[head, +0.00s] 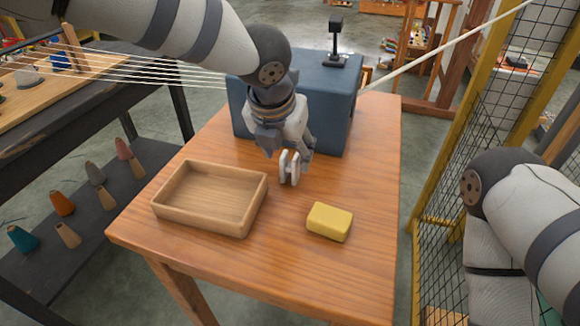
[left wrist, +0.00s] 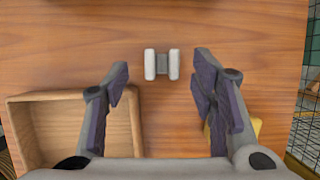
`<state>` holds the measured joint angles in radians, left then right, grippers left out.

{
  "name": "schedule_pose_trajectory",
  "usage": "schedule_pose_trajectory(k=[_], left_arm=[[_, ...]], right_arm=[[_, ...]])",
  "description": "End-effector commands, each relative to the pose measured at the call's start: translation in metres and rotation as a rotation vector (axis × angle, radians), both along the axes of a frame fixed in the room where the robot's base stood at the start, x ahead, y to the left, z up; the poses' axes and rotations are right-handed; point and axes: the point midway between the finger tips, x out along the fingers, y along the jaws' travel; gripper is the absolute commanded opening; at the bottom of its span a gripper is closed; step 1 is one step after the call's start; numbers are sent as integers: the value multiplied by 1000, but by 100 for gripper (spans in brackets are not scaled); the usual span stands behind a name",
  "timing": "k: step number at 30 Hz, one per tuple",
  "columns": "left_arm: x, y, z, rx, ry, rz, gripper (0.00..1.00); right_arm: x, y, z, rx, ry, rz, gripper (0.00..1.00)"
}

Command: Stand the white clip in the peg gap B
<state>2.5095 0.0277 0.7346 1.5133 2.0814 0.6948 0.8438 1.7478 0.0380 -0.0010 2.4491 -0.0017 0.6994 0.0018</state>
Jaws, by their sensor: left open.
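The white clip (head: 289,168) stands on the wooden table under my left gripper (head: 287,150) in the head view. It has two white side plates joined by a grey middle. In the left wrist view the clip (left wrist: 150,64) lies ahead of my left gripper (left wrist: 160,88), roughly centred between the spread fingers, with a visible gap on each side. The left gripper is open and holds nothing. My right arm shows at the right edge of the head view, but its gripper is out of frame. I cannot make out a peg gap marked B.
An open wooden tray (head: 163,211) stands on the table (head: 265,270) to the left of the clip, and a yellow block (head: 330,221) to the right. A blue box (head: 338,105) stands behind the gripper. Thread cones (head: 62,204) sit on a dark shelf at left. The table front is clear.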

Motion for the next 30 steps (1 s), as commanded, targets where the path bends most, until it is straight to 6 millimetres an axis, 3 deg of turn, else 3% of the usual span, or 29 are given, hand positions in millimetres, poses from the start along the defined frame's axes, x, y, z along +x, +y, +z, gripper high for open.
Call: schedule_pose_trajectory(k=[5, 11, 17, 26, 30], left_arm=[[10, -6, -36, 3, 7, -1, 52], [13, -7, -35, 0, 0, -1, 52], [12, -6, -35, 1, 1, -2, 9], [12, -6, -35, 2, 0, -1, 9], [13, -7, -25, 0, -1, 0, 9]], right_arm=[[-6, 0, -7, 0, 21, 0, 48], [-5, 0, -6, 0, 19, 1, 48], [-5, 0, -6, 0, 18, 1, 48], [-5, 0, -6, 0, 18, 1, 48], [-4, 0, -5, 0, 15, 1, 48]])
